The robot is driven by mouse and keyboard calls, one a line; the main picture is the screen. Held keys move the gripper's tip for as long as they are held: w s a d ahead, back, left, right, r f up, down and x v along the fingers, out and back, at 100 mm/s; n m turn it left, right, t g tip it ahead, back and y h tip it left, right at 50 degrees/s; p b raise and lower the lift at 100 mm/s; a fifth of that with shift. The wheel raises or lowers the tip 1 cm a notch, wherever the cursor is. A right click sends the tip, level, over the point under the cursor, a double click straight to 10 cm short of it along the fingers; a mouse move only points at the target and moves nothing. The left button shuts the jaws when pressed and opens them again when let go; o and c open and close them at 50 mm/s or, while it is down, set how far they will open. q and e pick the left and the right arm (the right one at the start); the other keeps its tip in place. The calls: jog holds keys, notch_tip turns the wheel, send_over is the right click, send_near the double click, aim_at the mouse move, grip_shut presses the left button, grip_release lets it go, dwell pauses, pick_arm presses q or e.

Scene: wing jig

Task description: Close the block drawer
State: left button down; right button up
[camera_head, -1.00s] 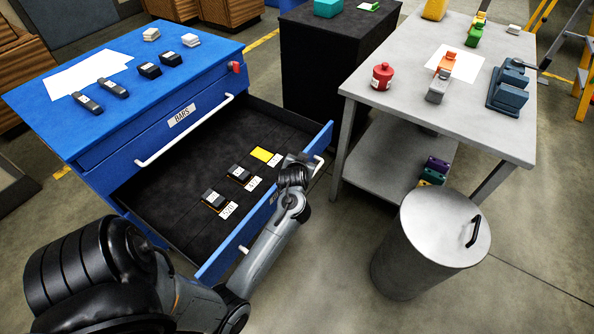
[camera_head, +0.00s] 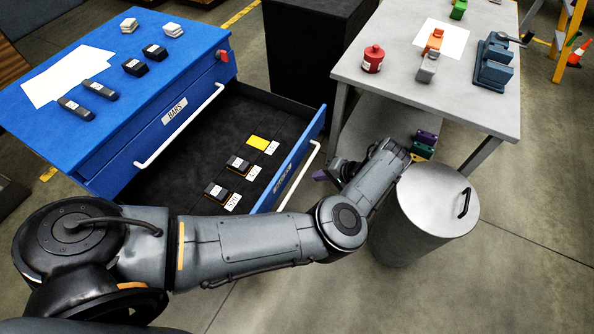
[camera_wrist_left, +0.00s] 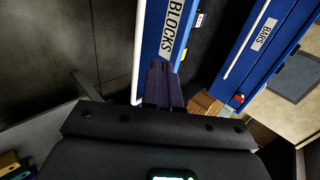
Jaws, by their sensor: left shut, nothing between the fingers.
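The block drawer (camera_head: 300,155) stands pulled out of the blue cabinet (camera_head: 60,140). Its blue front panel and white handle (camera_head: 301,178) face right, and the panel with its BLOCKS label also shows in the left wrist view (camera_wrist_left: 172,30). Inside the drawer lie two dark blocks (camera_head: 238,163) (camera_head: 217,190) and a yellow piece (camera_head: 258,142) beside white labels. My left gripper (camera_head: 325,175) is shut and empty, just outside the front panel near the handle; its dark purple fingers (camera_wrist_left: 160,85) point toward the panel. I cannot tell whether they touch it. My right gripper is not in view.
A grey metal bin (camera_head: 425,220) stands close to my left forearm. A grey table (camera_head: 400,85) with a red canister (camera_head: 373,58) is behind it, with coloured blocks (camera_head: 423,145) on its lower shelf. The BARS drawer (camera_head: 175,125) above is shut.

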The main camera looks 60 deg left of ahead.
pick_arm(q)
jog(key=b, duration=0.1)
send_near(284, 174)
jog(key=f, duration=0.1)
jog(key=a+f, duration=0.1)
jog(key=s+a+f, duration=0.1)
jog(key=f, duration=0.1)
jog(key=shift+s, duration=0.1)
jog(key=shift+s+a+f, duration=0.1)
jog(key=shift+s+a, duration=0.1)
jog(key=shift+a, duration=0.25)
jog(key=shift+s+a, duration=0.2)
jog(key=shift+a, duration=0.25)
jog(key=shift+a, duration=0.1)
